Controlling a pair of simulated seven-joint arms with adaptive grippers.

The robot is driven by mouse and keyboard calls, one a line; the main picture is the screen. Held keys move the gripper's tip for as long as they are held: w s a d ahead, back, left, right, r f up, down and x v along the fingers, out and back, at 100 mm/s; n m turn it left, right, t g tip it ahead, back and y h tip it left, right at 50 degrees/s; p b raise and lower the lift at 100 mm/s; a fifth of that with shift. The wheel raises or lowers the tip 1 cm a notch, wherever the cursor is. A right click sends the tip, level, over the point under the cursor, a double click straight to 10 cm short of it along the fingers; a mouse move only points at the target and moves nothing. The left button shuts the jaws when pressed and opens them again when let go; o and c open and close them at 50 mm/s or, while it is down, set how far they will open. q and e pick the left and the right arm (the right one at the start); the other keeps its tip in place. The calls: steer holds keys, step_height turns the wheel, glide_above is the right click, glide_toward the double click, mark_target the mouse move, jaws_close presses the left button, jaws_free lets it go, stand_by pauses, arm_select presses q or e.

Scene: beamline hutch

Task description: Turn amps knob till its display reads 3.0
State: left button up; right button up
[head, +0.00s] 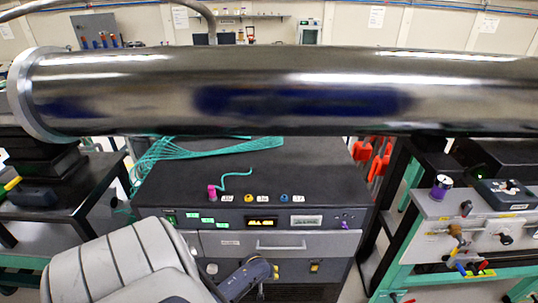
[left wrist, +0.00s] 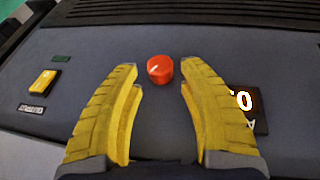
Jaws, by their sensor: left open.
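A red round knob (left wrist: 160,69) with a short white mark on its face stands on a dark grey panel in the left wrist view. My left gripper (left wrist: 157,80) has two ribbed yellow fingers, spread wide, one on each side of the knob, with visible gaps. A dark display (left wrist: 256,117) with bright digits and a letter A is right of the knob. The right finger covers part of it; I can see a 0 at the end, but not the full reading. In the head view I cannot clearly make out the red knob or my left fingers. My right gripper is not in view.
A yellow rocker switch (left wrist: 43,81) sits left of the fingers, with vent slats (left wrist: 150,12) behind. In the head view a large shiny pipe (head: 270,92) crosses above the instrument cabinet (head: 300,185). Teal cables (head: 170,150) lie on its top. A side bench (head: 500,210) stands at right.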

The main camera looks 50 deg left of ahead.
arm_select(q)
steer(key=shift+x, duration=1.95)
steer(key=shift+c, duration=0.3)
jaws_close()
